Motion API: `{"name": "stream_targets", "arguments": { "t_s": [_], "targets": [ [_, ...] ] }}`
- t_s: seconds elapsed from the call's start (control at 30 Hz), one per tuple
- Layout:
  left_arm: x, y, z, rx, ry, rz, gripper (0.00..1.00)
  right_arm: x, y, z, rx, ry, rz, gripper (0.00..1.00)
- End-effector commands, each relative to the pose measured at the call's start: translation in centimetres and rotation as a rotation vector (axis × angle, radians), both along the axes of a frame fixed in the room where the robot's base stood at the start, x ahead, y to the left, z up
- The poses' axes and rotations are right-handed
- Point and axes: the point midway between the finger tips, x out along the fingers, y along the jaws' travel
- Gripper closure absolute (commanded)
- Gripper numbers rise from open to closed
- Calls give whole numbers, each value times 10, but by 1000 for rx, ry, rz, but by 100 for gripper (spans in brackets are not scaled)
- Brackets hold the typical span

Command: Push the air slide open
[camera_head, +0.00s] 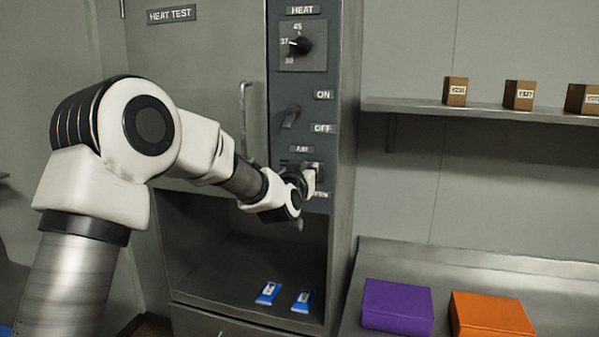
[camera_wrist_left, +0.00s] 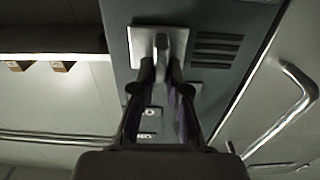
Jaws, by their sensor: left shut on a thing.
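The air slide (camera_head: 319,170) is on the dark control panel of the cabinet, beside the AIR label (camera_head: 301,149) and below the ON/OFF switch. My left gripper (camera_head: 307,182) is at the slide and covers much of it. The left gripper is shut on the tab. How far open the slide is cannot be told. My right gripper is in neither view.
A heat dial (camera_head: 300,46) and a switch (camera_head: 290,116) sit above the slide. The cabinet door handle (camera_head: 244,118) is left of it. Two blue packets (camera_head: 268,293) lie in the open bay below. A purple box (camera_head: 397,306) and an orange box (camera_head: 490,315) stand on the right counter.

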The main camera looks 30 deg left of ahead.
Motion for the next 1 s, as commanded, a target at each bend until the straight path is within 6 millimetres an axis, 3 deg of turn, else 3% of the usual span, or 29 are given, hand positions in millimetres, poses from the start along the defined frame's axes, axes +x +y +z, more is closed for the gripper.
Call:
{"name": "stream_targets", "arguments": {
  "t_s": [0.07,0.1,0.17,0.57,1.0],
  "targets": [
    [0,0,-1,-2,3,0,100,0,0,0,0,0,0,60],
    [0,0,-1,-2,3,0,83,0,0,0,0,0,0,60],
    [0,0,-1,-1,3,0,61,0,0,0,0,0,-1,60],
    [-8,-1,0,-2,1,0,60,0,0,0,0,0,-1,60],
    [-102,-27,-1,0,3,-2,60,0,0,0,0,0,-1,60]
  ]
}}
